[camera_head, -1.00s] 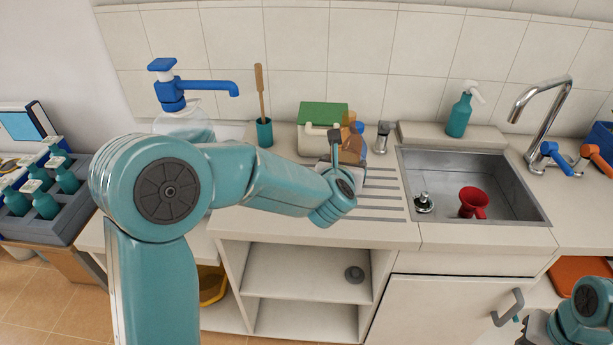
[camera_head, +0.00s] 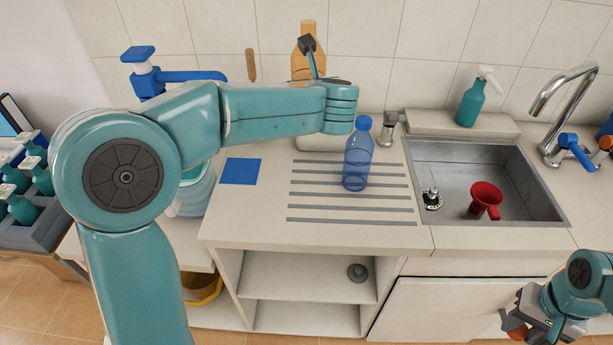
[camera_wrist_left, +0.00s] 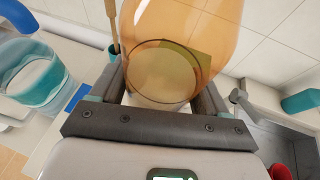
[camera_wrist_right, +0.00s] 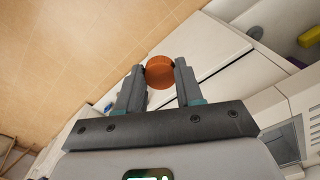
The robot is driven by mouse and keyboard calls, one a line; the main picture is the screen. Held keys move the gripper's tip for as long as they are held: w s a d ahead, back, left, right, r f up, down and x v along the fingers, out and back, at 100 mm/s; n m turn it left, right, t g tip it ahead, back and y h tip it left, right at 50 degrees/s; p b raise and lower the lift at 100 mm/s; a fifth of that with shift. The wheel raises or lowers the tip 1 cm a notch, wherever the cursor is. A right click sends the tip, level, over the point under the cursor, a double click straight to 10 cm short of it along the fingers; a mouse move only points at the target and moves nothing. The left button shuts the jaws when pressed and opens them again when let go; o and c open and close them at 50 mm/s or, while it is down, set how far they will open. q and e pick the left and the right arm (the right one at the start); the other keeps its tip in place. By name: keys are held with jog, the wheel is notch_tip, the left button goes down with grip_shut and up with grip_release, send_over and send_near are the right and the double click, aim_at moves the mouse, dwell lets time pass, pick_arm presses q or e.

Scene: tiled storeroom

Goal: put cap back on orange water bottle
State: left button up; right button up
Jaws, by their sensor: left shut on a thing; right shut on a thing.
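The orange bottle (camera_head: 301,64) is translucent and is held up above the back of the counter, in front of the wall tiles. My left gripper (camera_wrist_left: 158,80) is shut around it; in the left wrist view the bottle (camera_wrist_left: 185,25) lies between the fingers with a round end facing the camera. In the head view my left arm hides part of the grip. My right gripper (camera_wrist_right: 159,74) is shut on an orange cap (camera_wrist_right: 160,71), low in front of the cabinet at bottom right of the head view, well apart from the bottle.
A capped blue bottle (camera_head: 357,165) stands upright on the drainboard. A blue square (camera_head: 240,171) lies left of it. The sink (camera_head: 465,160) holds a red funnel (camera_head: 486,199). A teal spray bottle (camera_head: 470,102) stands behind the sink. The counter's front is clear.

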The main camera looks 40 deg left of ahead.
pick_arm(q)
jog(key=shift+s+d+r, duration=0.1)
jog(key=shift+s+r, duration=0.05)
pick_arm(e)
jog(key=shift+s+d, duration=0.1)
jog(key=shift+s, duration=0.05)
jog(key=shift+a+f+b, duration=0.2)
jog(key=shift+f+b, duration=0.3)
jog(key=shift+d, duration=0.1)
pick_arm(q)
notch_tip(320, 180, down, 16)
jog(key=shift+a, duration=0.25)
